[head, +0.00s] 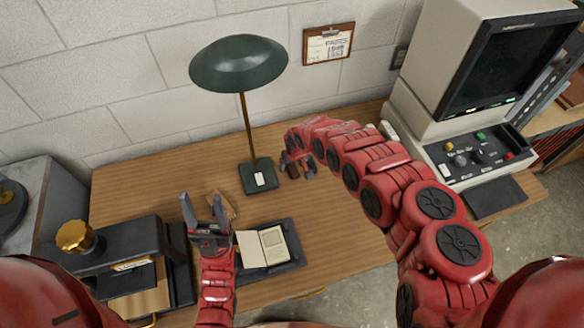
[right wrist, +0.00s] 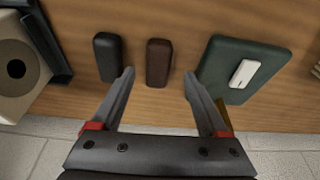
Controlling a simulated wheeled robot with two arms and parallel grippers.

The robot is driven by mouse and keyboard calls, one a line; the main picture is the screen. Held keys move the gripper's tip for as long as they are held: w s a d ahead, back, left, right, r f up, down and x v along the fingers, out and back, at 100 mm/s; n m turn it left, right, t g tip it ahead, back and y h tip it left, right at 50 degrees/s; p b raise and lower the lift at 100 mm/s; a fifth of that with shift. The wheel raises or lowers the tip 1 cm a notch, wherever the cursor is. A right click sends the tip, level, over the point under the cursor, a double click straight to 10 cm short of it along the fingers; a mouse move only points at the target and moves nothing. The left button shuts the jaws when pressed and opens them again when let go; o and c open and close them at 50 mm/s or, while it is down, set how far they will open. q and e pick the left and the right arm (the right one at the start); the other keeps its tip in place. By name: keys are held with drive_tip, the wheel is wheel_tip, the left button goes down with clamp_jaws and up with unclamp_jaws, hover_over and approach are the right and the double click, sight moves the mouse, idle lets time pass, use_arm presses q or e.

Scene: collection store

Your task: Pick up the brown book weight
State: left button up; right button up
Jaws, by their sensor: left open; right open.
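The brown book weight (right wrist: 159,62) lies on the wooden table in the right wrist view, a small dark brown block with rounded edges. My right gripper (right wrist: 160,78) is open, its fingertips left and right of the block's near end in that view. I cannot tell whether they touch it or are still above it. In the head view my right gripper (head: 298,168) is low over the table, right of the lamp, and largely hides the block. My left gripper (head: 203,206) is open and empty at the front left, near the open book.
A black block (right wrist: 108,57) lies close beside the brown one. The green lamp base (right wrist: 245,72) with a white switch is on its other side. An open book (head: 263,247) lies on a dark tray. A microfilm reader (head: 470,110) stands at the right, a black press (head: 105,258) at the left.

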sight(292, 169)
drive_tip(key=shift+w+d+f, duration=0.1)
drive_tip(key=shift+f, duration=0.25)
drive_tip(key=shift+w+a+f+b, duration=0.1)
drive_tip(key=shift+w+f+b, duration=0.1)
drive_tip(key=shift+f, duration=0.15)
drive_tip(key=shift+w+a+f+b, duration=0.1)
drive_tip(key=shift+f+b, duration=0.05)
drive_tip(key=shift+f, duration=0.35)
drive_tip(key=shift+w+d+f, duration=0.1)
drive_tip(key=shift+d, duration=0.05)
clamp_jaws()
